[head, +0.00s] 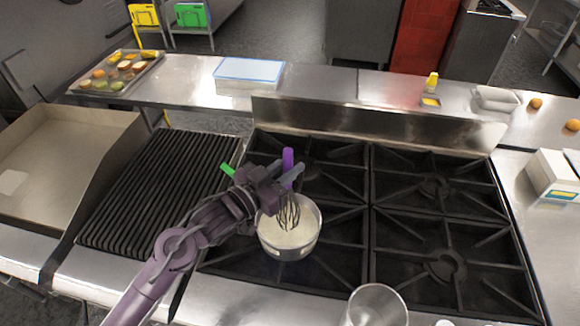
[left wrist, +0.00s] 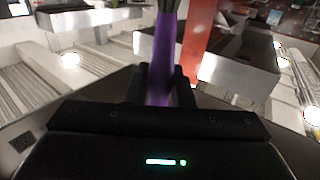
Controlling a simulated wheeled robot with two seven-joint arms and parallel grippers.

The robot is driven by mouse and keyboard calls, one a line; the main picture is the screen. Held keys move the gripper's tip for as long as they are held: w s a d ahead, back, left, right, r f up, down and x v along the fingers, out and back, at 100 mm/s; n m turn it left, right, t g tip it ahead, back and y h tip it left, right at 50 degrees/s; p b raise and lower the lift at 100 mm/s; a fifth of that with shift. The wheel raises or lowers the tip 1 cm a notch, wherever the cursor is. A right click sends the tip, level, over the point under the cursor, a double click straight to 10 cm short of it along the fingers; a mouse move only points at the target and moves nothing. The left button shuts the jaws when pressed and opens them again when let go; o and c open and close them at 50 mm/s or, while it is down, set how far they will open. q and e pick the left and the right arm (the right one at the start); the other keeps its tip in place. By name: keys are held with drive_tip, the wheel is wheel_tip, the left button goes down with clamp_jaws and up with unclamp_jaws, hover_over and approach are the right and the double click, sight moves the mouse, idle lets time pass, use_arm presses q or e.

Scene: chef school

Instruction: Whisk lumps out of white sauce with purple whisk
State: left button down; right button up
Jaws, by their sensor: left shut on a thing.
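A metal saucepan (head: 290,250) with white sauce (head: 285,234) stands on the front left burner of the stove. My left gripper (head: 284,184) is above the pot and shut on the purple whisk (head: 288,158). The whisk is upright, with its wire end pointing down into the pot. I cannot tell how deep the wires reach, and no lumps can be made out in the sauce. The left wrist view shows the purple handle (left wrist: 163,55) between the fingers. My right gripper is not in view.
A black burner grate (head: 435,190) lies free on the right. A ribbed grill (head: 160,190) is left of the burners. A clear glass container (head: 375,308) stands at the front edge. A low steel backsplash (head: 380,127) runs behind the stove, with a food tray (head: 118,73) beyond.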

sight(284, 161)
use_arm(q)
drive_tip(key=shift+r+p, duration=0.3)
drive_tip(key=shift+r, duration=5.05)
drive_tip(key=shift+s+d, duration=0.1)
